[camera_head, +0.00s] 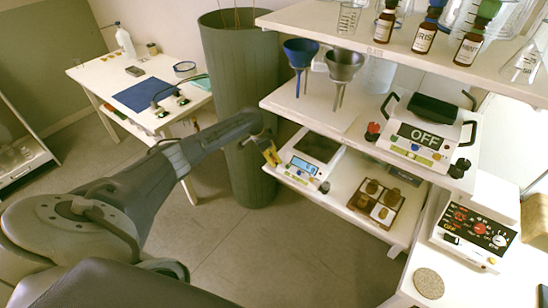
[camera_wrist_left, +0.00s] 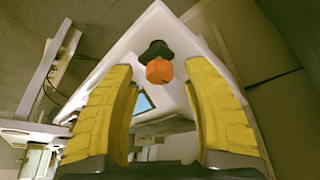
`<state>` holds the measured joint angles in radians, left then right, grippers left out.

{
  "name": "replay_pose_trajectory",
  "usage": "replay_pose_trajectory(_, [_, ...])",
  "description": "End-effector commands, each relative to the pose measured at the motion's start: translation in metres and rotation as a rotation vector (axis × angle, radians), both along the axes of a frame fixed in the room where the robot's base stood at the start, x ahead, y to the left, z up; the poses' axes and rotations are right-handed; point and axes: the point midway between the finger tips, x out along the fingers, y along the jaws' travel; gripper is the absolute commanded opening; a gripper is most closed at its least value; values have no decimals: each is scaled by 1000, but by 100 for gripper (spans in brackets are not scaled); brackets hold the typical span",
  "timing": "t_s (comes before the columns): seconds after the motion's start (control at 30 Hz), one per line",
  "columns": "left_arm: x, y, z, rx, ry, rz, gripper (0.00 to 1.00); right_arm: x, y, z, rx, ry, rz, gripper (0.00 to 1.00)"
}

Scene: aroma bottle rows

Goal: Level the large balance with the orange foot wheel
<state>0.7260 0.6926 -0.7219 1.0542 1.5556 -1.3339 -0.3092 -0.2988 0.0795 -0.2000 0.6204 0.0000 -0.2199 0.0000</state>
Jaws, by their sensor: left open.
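A white balance (camera_head: 306,164) with a dark pan and a lit blue display stands on the lower shelf in the head view. A dark foot wheel (camera_head: 325,187) shows at its front right corner. My left gripper (camera_head: 271,155), with yellow fingers, is at the balance's left side. In the left wrist view the gripper (camera_wrist_left: 165,115) is open and empty. An orange foot wheel (camera_wrist_left: 159,71) below a black part (camera_wrist_left: 157,50) shows between its fingers, beyond the tips; no contact shows. In the head view I cannot make out this wheel. My right gripper is not in view.
A wider device (camera_head: 420,137) reading OFF, with red and black knobs, stands on the shelf above. A weight tray (camera_head: 376,203) sits right of the balance. A tall grey bin (camera_head: 243,90) stands close behind my left arm. Funnels (camera_head: 300,55) hang above.

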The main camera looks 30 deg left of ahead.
Motion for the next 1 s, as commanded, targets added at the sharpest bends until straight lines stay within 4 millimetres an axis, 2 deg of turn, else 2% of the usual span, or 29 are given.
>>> replay_pose_trajectory(0.17, [2,-2,-7,1,0,-2,50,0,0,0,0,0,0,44])
replay_pose_trajectory(0.47, [2,-2,-7,2,0,-1,51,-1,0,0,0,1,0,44])
replay_pose_trajectory(0.9, [2,-2,-7,2,0,-1,0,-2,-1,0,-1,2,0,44])
replay_pose_trajectory(1.0, [2,-2,-7,2,0,-1,0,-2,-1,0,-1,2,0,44])
